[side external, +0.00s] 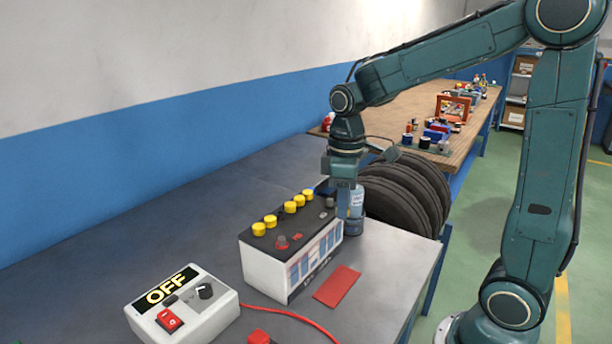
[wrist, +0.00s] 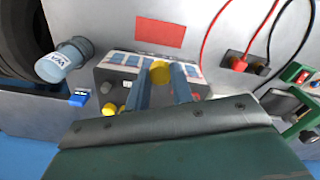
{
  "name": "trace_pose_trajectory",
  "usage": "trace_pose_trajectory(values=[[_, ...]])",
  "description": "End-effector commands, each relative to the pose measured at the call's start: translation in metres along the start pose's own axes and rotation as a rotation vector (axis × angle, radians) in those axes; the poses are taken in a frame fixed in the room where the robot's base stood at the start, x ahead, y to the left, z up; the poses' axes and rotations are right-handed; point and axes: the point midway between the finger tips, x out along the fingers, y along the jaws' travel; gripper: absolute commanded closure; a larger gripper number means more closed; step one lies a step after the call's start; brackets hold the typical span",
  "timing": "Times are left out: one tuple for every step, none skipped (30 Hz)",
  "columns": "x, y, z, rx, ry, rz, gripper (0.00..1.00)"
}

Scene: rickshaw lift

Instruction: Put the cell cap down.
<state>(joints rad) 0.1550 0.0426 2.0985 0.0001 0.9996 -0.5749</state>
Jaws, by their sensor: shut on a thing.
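My gripper (side external: 343,212) is at the far right end of the battery (side external: 265,270) in the side view. In the wrist view its fingers (wrist: 161,74) are shut on a yellow cell cap (wrist: 160,73). The held cap cannot be made out in the side view. Several other yellow caps (side external: 290,207) sit in a row on the battery's dark top, with a gap in the row. Whether the held cap touches anything below is unclear.
A blue water bottle (side external: 356,203) stands close beside my gripper. A red mat (side external: 337,287) lies in front of the battery. The charger reading OFF (side external: 182,300) and a red cable are at the near left. Tyres (side external: 405,190) stand behind. The bench's right front is clear.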

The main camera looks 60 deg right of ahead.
Motion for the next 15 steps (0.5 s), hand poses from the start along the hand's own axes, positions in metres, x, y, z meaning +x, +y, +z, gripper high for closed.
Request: trace_pose_trajectory(values=[[0.006, 0.0, 0.0, -0.001, -0.003, -0.002, 0.92], [0.011, 0.0, 0.0, -0.001, -0.004, -0.002, 0.92], [0.017, -0.001, 0.001, -0.001, -0.005, -0.003, 0.92], [0.022, -0.001, 0.001, -0.001, -0.005, -0.003, 0.92], [0.027, -0.001, 0.001, -0.001, -0.005, -0.003, 0.92], [0.035, -0.001, 0.001, -0.001, -0.006, -0.004, 0.92], [0.041, -0.001, 0.001, -0.001, -0.006, -0.004, 0.92], [0.046, -0.001, 0.001, -0.001, -0.006, -0.004, 0.92], [0.054, -0.001, 0.001, -0.001, -0.006, -0.004, 0.92], [0.06, -0.001, 0.001, -0.001, -0.006, -0.004, 0.92], [0.065, -0.001, 0.001, -0.001, -0.006, -0.004, 0.92], [0.073, -0.001, 0.001, -0.002, -0.007, -0.004, 0.92], [0.079, -0.001, 0.001, -0.002, -0.005, -0.004, 0.92], [0.084, -0.001, 0.001, -0.002, -0.006, -0.004, 0.92], [0.092, -0.001, 0.001, -0.002, -0.006, -0.004, 0.92]])
